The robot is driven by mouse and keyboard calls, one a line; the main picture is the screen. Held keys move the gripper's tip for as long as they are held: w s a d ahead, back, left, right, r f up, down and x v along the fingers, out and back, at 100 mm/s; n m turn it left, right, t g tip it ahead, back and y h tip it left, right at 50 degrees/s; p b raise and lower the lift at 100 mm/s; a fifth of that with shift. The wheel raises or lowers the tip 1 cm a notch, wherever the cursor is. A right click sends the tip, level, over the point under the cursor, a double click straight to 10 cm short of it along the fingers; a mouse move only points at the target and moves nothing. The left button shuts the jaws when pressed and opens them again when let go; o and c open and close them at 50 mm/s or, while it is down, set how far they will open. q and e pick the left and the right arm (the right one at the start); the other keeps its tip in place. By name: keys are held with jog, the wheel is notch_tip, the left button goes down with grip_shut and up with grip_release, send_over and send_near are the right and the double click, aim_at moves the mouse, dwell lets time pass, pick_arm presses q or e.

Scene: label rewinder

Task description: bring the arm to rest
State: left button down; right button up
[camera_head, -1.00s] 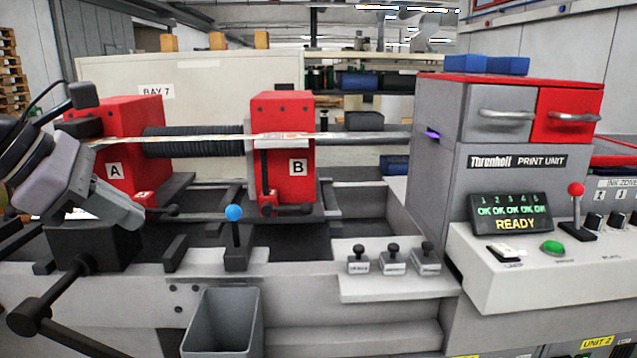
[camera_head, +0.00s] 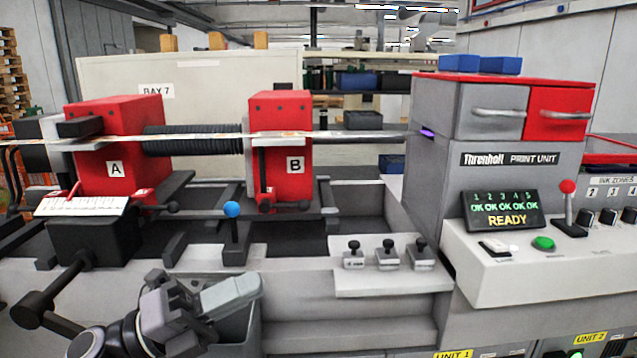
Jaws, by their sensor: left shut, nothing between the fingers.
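My left arm comes in from the bottom left. Its gripper (camera_head: 240,291) is shut and empty, in front of the grey bin (camera_head: 242,332) on the machine's front, and hides much of that bin. The gripper points to the right. It is apart from the red blocks A (camera_head: 120,140) and B (camera_head: 285,135) and below the blue-knobbed lever (camera_head: 232,210). My right gripper is not in view.
A pale web (camera_head: 370,134) runs from block A past block B into the print unit (camera_head: 430,180). A black crank arm (camera_head: 60,285) juts out at the lower left. Three small black-knobbed weights (camera_head: 387,258) stand on a ledge. The display reads READY.

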pick_arm(q)
jog(key=s+a+f+n+t+y, duration=0.1)
jog(key=a+f+n+t+y, duration=0.5)
jog(key=f+n, duration=0.6)
jog(key=a+f+n+t+y, duration=0.2)
jog(key=f+n+t+y, duration=0.2)
jog(key=f+n+y, duration=0.8)
jog(key=s+a+f+n+g, duration=0.3)
jog(key=s+f+n+g, duration=0.3)
jog(key=s+f+n, duration=0.4)
jog(key=s+f, duration=0.4)
jog(key=f, duration=0.1)
jog(key=shift+y, duration=0.4)
jog(key=shift+s, duration=0.1)
